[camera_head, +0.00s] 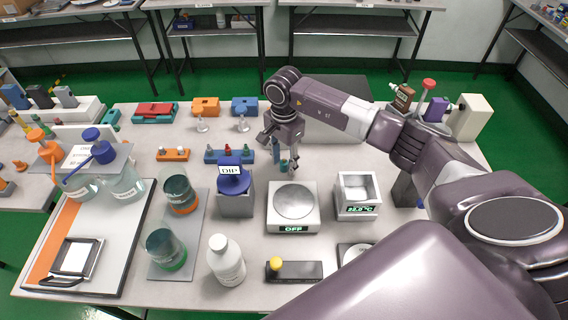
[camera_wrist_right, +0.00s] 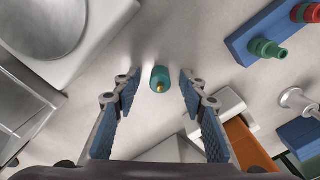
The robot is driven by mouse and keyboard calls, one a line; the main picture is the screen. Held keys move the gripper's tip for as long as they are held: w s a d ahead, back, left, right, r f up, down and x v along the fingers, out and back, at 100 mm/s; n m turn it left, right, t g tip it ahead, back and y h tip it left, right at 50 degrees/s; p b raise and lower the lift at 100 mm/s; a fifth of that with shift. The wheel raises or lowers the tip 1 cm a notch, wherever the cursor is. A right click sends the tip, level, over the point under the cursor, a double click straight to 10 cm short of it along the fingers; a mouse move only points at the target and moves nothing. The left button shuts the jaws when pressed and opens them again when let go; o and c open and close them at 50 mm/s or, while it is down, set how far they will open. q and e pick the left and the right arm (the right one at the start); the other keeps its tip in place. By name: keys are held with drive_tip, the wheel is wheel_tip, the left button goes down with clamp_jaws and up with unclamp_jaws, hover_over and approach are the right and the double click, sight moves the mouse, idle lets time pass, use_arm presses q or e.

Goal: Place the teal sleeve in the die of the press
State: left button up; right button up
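My right gripper (camera_head: 283,162) reaches down over the middle of the table, behind the scale. In the right wrist view the gripper (camera_wrist_right: 160,88) is open, with a blue-padded finger on either side of a small teal cylinder (camera_wrist_right: 160,80) with a gold-coloured tip, which looks like the teal sleeve. Gaps show between it and both fingers. In the head view the teal piece (camera_head: 284,164) is partly hidden by the fingers. I cannot tell for sure which device is the press. My left gripper is not in view.
A scale reading OFF (camera_head: 294,207) and a temperature box (camera_head: 357,194) stand in front of the gripper. A blue rack (camera_head: 229,156) with coloured pegs is to its left. A blue-topped DIP stand (camera_head: 234,196), glass jars and a white bottle (camera_head: 226,260) stand further left and forward.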

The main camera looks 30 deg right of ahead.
sight(284, 162)
drive_tip(key=shift+c, duration=0.7)
drive_tip(key=c, duration=0.9)
drive_tip(key=shift+o, duration=0.2)
wheel_tip(284, 162, up, 20)
drive_tip(key=b, duration=0.2)
drive_tip(key=s+a+f+n, duration=0.3)
drive_tip(key=s+a+n, duration=0.3)
drive_tip(key=s, duration=0.3)
drive_tip(key=s+a+f+n, duration=0.2)
drive_tip(key=s+a+n, duration=0.4)
drive_tip(key=s+n, duration=0.2)
drive_tip(key=shift+s+f+n, duration=0.35)
drive_tip(key=shift+f+n, duration=0.05)
drive_tip(key=shift+n, duration=0.3)
drive_tip(key=shift+w, duration=0.1)
